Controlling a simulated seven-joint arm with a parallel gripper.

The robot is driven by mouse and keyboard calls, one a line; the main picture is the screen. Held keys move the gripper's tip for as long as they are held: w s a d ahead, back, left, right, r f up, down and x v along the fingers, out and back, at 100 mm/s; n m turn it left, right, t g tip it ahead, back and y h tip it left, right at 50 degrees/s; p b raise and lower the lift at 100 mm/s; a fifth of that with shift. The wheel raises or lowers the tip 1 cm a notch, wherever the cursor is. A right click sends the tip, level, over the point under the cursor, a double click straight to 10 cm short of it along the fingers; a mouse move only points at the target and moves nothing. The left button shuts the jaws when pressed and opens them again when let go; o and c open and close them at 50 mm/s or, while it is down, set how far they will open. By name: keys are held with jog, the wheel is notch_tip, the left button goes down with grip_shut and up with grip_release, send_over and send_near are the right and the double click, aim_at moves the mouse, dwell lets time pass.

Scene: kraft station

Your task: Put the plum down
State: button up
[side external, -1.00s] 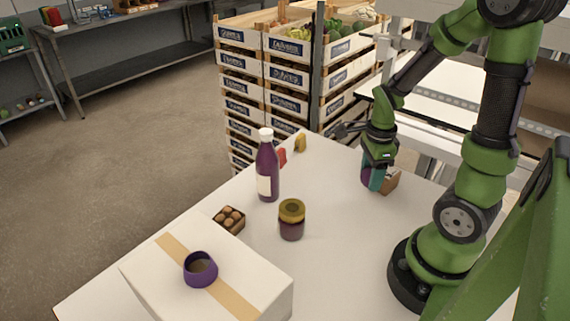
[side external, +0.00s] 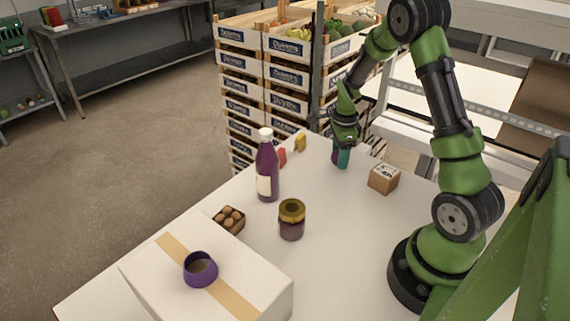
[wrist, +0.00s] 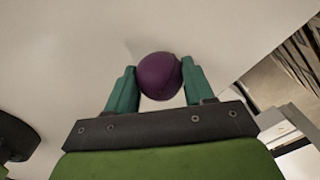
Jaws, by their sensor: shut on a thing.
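The plum (wrist: 160,76) is a dark purple round fruit between the two teal fingers of my gripper (wrist: 157,82) in the wrist view. My gripper is shut on it. In the side view my gripper (side external: 341,158) points down at the far part of the white table (side external: 335,222), and the plum is a small dark patch beside the fingers. I cannot tell whether the plum touches the table top.
A small brown cardboard box (side external: 384,178) stands right of my gripper. A white box (side external: 250,281) bears a purple cup (side external: 200,268). Stacked crates (side external: 262,100) stand behind.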

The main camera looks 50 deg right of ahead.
jog(key=shift+f, duration=0.2)
jog(key=o, duration=1.1)
jog(key=shift+c, duration=0.2)
notch_tip(320, 180, up, 12)
jog(key=shift+f, duration=0.15)
jog(key=s+a+r+n+t, duration=0.2)
jog(key=s+a+r+n, duration=0.1)
jog(key=a+n, duration=0.4)
jog(key=s+a+r+n+t+y, duration=0.1)
jog(key=s+a+r+n, duration=0.3)
jog(key=a+n, duration=0.4)
jog(key=s+a+r+n+t+y, duration=0.1)
jog(key=s+a+r+n+t, duration=0.2)
jog(key=a+n, duration=0.5)
jog(key=shift+s+a+r+t, duration=0.25)
jog(key=shift+a+r+t, duration=0.35)
jog(key=shift+a+r, duration=0.15)
